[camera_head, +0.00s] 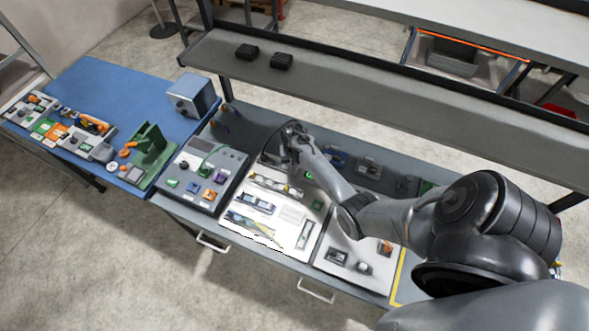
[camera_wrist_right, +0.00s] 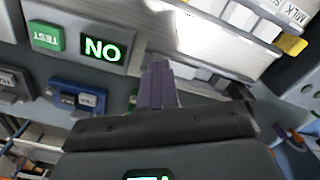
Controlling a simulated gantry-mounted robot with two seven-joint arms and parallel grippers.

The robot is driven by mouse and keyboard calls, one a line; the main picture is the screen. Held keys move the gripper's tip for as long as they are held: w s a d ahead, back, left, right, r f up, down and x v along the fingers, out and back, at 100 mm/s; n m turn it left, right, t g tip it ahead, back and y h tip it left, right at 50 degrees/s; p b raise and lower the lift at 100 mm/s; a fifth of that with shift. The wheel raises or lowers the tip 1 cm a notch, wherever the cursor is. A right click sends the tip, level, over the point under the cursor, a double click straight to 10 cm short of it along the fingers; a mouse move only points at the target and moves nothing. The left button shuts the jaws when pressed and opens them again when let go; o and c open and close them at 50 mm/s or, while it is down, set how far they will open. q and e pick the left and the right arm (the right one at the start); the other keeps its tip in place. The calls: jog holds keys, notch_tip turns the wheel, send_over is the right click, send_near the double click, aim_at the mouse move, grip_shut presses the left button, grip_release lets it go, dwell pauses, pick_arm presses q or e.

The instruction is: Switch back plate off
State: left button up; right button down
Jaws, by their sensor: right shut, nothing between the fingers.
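My right gripper (camera_head: 292,138) is over the back part of the grey bench. In the right wrist view its purple fingers (camera_wrist_right: 156,85) are together and empty. Just left of them is a lit green sign (camera_wrist_right: 103,49), upside down, reading as "NO" here. A green TEST button (camera_wrist_right: 47,36) sits beside it. A blue-framed switch (camera_wrist_right: 78,97) and a grey one (camera_wrist_right: 12,83) are on the panel below. In the head view a small green light (camera_head: 309,175) shows by my arm. I cannot tell which part is the back plate's switch. My left gripper is out of view.
White panels (camera_head: 290,215) with trays and switches lie in front of my arm. A grey box with coloured buttons (camera_head: 200,172) stands to the left, and a blue table (camera_head: 110,85) with devices further left. A shelf (camera_head: 330,85) with two black blocks runs behind the bench.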

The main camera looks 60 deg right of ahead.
jog(key=shift+f, duration=0.4)
jog(key=shift+f+b, duration=0.55)
jog(key=shift+b, duration=0.05)
jog(key=shift+r, duration=0.1)
dwell(0.3)
notch_tip(320, 180, up, 5)
jog(key=p, duration=0.5)
jog(key=shift+p, duration=0.35)
jog(key=shift+r, duration=0.95)
